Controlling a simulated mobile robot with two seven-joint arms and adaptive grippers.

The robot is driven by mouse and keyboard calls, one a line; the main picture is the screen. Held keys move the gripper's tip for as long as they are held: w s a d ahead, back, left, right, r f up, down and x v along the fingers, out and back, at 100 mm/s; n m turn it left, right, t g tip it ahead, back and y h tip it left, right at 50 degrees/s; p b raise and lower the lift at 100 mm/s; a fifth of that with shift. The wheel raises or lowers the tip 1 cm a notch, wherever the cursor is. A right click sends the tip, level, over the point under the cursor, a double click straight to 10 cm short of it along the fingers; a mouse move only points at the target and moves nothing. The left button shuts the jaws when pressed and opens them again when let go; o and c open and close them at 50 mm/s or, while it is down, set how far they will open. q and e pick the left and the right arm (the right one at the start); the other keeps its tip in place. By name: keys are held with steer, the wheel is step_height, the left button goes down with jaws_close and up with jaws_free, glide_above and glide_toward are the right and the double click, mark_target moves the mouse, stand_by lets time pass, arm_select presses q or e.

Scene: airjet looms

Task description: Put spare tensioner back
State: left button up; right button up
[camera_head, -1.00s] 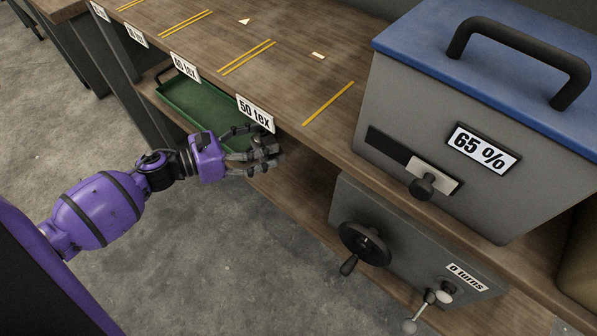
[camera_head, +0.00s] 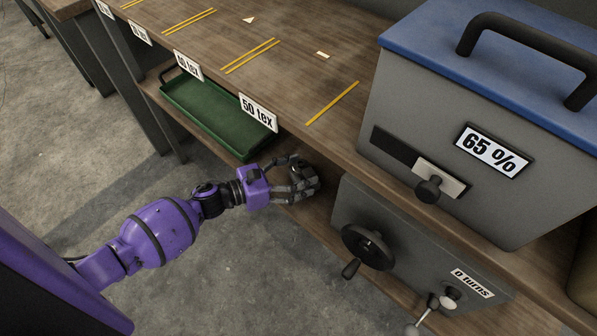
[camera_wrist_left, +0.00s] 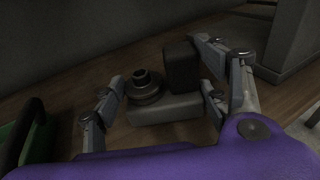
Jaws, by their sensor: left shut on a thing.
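The spare tensioner, a dark grey block with a round knob-like disc and an upright block on it, shows best in the left wrist view (camera_wrist_left: 168,108). My left gripper (camera_head: 304,181) is shut on it, with fingers on both sides. In the head view the fingers hide most of the tensioner. The gripper is at the lower wooden shelf, under the worktop edge, right of the green tray and left of the grey crank box. I cannot tell whether the tensioner touches the shelf. My right gripper is in neither view.
The green tray (camera_head: 200,122) lies empty on the lower shelf (camera_head: 318,232). The grey crank box (camera_head: 395,225) with handwheel stands close right. Above are the worktop (camera_head: 300,70), its "50 tex" sign (camera_head: 258,112) and a blue-lidded "65 %" box (camera_head: 450,110).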

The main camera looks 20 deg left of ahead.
arm_select(q)
steer(key=o, duration=1.1)
steer(key=shift+f, duration=0.1)
steer(key=o, duration=0.4)
steer(key=shift+s+a+r, duration=0.15)
steer(key=shift+r, duration=0.05)
steer(key=v, duration=1.1)
steer(key=shift+s+a, duration=0.2)
steer(key=shift+s, duration=0.05)
